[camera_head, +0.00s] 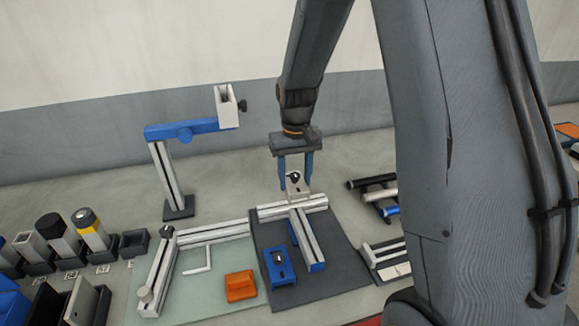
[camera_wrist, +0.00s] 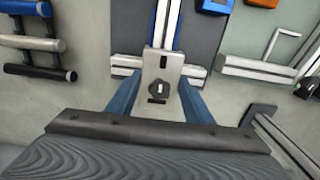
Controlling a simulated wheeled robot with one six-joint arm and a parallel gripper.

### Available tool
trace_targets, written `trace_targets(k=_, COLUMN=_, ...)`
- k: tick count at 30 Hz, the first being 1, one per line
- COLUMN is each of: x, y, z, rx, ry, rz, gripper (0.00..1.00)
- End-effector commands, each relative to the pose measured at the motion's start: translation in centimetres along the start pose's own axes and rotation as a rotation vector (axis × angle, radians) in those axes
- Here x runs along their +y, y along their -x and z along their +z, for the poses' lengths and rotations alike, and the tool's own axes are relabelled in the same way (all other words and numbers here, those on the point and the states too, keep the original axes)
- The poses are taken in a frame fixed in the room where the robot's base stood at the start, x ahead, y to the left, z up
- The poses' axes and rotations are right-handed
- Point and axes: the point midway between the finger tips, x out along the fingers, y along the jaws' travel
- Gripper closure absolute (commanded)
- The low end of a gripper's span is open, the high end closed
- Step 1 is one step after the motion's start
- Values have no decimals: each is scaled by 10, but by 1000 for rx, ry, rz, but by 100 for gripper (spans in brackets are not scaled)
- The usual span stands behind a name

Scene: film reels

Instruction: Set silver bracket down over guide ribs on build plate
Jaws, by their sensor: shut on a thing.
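My gripper (camera_head: 295,182) points down with its blue fingers shut on the silver bracket (camera_head: 297,184). In the wrist view the bracket (camera_wrist: 160,82) is a pale metal plate with a black knob, held between the fingertips (camera_wrist: 160,100). It is at the back end of the dark build plate (camera_head: 345,258), by a silver crossbar (camera_head: 305,207). A silver rail (camera_head: 306,240) with blue sides runs forward from the crossbar. I cannot tell whether the bracket touches the bar. The guide ribs cannot be told apart here.
A blue block (camera_head: 279,267) lies on the plate. An orange block (camera_head: 240,286) and a white L-shaped rod (camera_head: 198,262) lie on the pale mat to the left. A blue-armed stand (camera_head: 175,180) rises behind. Dark and light rods (camera_head: 375,190) lie on a rack at right.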

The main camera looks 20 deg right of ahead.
Motion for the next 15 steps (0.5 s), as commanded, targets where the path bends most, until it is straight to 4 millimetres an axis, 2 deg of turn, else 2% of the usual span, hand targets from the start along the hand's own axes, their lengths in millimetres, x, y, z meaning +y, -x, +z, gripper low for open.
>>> trace_targets(k=8, x=0, y=-8, z=0, rx=0, ry=-1, rz=0, gripper=84)
trace_targets(k=15, x=0, y=-27, z=0, rx=-1, ry=-1, rz=0, gripper=84)
